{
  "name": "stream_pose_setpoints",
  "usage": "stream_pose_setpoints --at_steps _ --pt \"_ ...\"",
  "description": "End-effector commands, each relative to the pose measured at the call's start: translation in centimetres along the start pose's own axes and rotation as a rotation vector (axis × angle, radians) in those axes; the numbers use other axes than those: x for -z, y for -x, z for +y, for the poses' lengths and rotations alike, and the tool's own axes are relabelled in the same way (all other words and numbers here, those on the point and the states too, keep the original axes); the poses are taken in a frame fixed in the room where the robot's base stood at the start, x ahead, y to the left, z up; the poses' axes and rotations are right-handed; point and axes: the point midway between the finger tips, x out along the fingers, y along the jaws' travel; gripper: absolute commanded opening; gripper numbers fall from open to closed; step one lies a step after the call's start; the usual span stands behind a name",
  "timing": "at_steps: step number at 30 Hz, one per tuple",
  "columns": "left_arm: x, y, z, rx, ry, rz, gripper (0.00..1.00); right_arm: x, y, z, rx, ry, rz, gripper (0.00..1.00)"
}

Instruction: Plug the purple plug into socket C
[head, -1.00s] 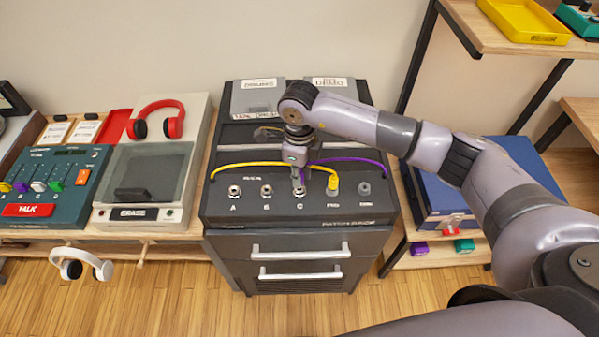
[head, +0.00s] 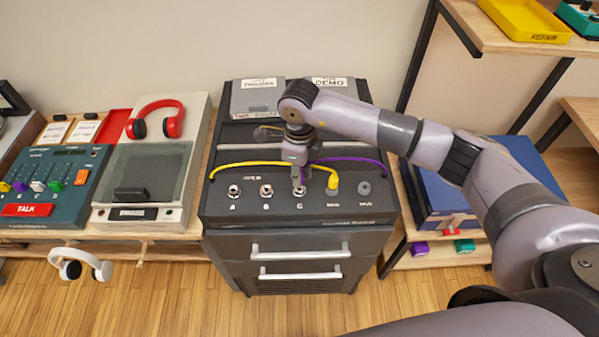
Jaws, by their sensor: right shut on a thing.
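The dark patch box (head: 290,208) has a row of sockets on its sloped top, with socket A (head: 234,190), socket B (head: 266,190) and socket C (head: 299,191) from left to right. My right gripper (head: 299,179) points down right over socket C, its fingers shut on the purple plug. The plug itself is mostly hidden by the fingers. The purple cable (head: 362,160) arcs from the gripper to the right side of the box. Whether the plug sits in socket C or just above it, I cannot tell. My left gripper is out of view.
A yellow plug (head: 333,186) stands in the socket right of C, close to my fingers; its yellow cable (head: 240,164) arcs left behind the sockets. A grey socket (head: 364,188) is further right. Drawer handles (head: 300,249) stick out in front. A blue case (head: 445,190) stands right.

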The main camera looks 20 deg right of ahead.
Motion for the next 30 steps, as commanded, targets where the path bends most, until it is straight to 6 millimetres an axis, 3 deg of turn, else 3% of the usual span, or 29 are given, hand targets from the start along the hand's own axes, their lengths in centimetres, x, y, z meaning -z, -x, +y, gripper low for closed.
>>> stream_pose_setpoints --at_steps 30 --pt "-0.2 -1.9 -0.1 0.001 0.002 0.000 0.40 0.0 -2.1 0.0 0.000 0.000 0.000 0.00"
